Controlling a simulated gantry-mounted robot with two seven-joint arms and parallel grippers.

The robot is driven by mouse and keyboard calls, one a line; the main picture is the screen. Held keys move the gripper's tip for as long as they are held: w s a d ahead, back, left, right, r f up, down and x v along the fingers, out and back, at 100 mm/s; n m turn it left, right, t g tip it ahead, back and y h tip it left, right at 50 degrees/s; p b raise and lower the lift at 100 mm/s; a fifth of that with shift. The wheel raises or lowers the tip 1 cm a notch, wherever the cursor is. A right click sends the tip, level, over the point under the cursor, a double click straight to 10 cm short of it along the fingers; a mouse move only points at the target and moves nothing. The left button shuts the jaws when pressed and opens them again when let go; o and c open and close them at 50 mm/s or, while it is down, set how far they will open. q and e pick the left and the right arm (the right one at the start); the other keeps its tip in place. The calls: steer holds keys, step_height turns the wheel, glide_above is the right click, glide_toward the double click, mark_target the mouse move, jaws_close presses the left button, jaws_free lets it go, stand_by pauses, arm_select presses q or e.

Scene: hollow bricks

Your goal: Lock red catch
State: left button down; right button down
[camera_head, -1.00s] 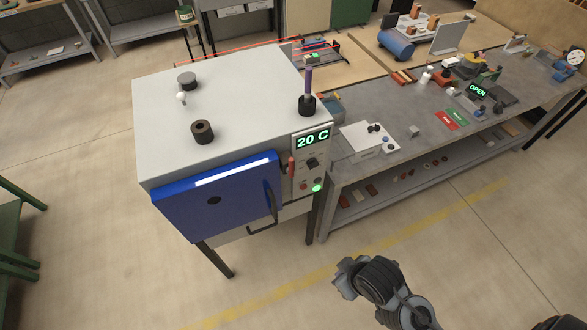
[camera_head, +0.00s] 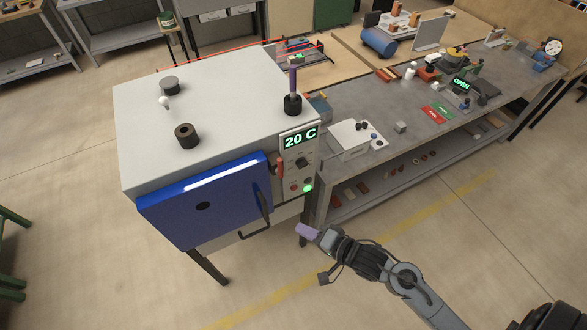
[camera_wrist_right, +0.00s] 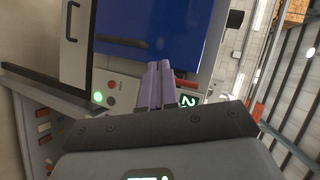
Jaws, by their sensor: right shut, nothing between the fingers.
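The furnace (camera_head: 215,95) is a grey box with a blue door (camera_head: 204,203) on its front and a dark handle (camera_head: 255,214). The small red catch (camera_head: 279,167) stands upright beside the door's right edge, next to the control panel. I cannot tell whether the door is fully flush. My right gripper (camera_head: 306,230) is shut and empty, below and right of the catch, in front of the furnace. My left gripper is out of view.
The panel shows "20 C" (camera_head: 300,139), with a dark knob (camera_head: 302,162) and a green lit button (camera_head: 307,188). A workbench (camera_head: 385,150) with several items stands right of the furnace. The floor in front is open.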

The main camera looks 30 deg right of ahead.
mark_target(280, 168)
steer(key=w+d+t+y+b, duration=0.1)
steer(key=w+d+b, duration=0.2)
steer(key=d, duration=0.5)
steer(key=w+d+r+m+t+y+b, duration=0.1)
steer(key=w+d+b, duration=0.3)
steer(key=d, duration=0.5)
steer(key=shift+w+r+t+y, duration=0.25)
steer(key=shift+w+t+y, duration=0.35)
steer(key=shift+w, duration=0.5)
steer(key=s+a+p+x, duration=0.1)
steer(key=a+p+x, duration=0.1)
steer(key=x, duration=1)
steer(key=shift+w+a+p, duration=0.15)
steer(key=shift+a+p, duration=0.25)
steer(key=shift+a, duration=0.15)
steer(key=shift+f, duration=0.1)
